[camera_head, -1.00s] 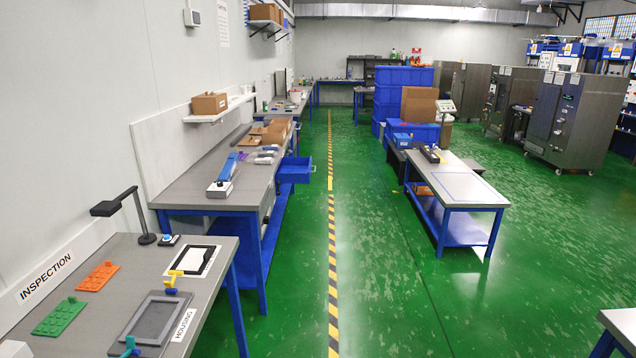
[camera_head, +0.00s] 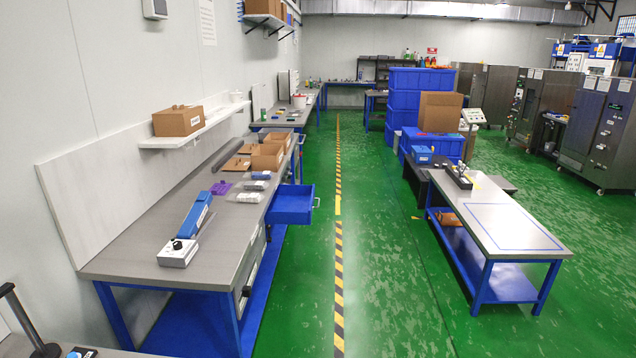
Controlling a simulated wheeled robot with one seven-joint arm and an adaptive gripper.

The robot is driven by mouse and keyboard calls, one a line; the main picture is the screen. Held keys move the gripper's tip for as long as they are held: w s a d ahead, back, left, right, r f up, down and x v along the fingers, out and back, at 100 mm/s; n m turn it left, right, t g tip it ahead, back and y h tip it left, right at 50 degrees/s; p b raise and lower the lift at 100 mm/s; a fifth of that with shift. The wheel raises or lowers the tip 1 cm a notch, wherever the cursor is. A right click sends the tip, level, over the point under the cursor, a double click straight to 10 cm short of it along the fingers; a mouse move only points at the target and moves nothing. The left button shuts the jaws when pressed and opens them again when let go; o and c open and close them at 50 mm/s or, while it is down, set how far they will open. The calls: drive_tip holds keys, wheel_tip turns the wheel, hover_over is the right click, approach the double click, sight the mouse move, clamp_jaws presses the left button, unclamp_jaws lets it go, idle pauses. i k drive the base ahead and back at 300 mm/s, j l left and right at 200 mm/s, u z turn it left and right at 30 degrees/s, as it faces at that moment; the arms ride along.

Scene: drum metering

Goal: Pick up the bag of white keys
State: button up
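Several small bag-like packets lie on the grey left-hand bench (camera_head: 150,238), in front of open cardboard boxes. A pale, whitish packet (camera_head: 247,198) lies nearest, by the bench's right edge. My gripper is not in view.
A blue heat-sealer-like device (camera_head: 186,232) and a purple item (camera_head: 221,187) share the bench. An open blue drawer (camera_head: 292,205) juts into the aisle. The green floor (camera_head: 385,270) is clear between the bench and a right-hand table (camera_head: 500,228).

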sight(253, 197)
drive_tip(key=i+l+u, duration=0.15)
drive_tip(key=i+u, duration=0.25)
drive_tip(key=i, duration=0.3)
drive_tip(key=i+l+u, duration=0.4)
drive_tip(key=i, duration=0.25)
drive_tip(key=i+l+u, duration=0.9)
drive_tip(key=l+u, duration=0.25)
drive_tip(key=i+l+u, duration=0.15)
drive_tip(key=l+u, duration=0.15)
drive_tip(key=l, duration=0.15)
drive_tip(key=i+l+u, duration=0.1)
drive_tip(key=l+u, duration=0.6)
drive_tip(key=l, duration=0.25)
drive_tip(key=l+u, duration=0.35)
drive_tip(key=l, duration=0.15)
drive_tip(key=k+l+u, duration=0.15)
drive_tip(key=l, duration=0.5)
drive_tip(key=i+l, duration=0.05)
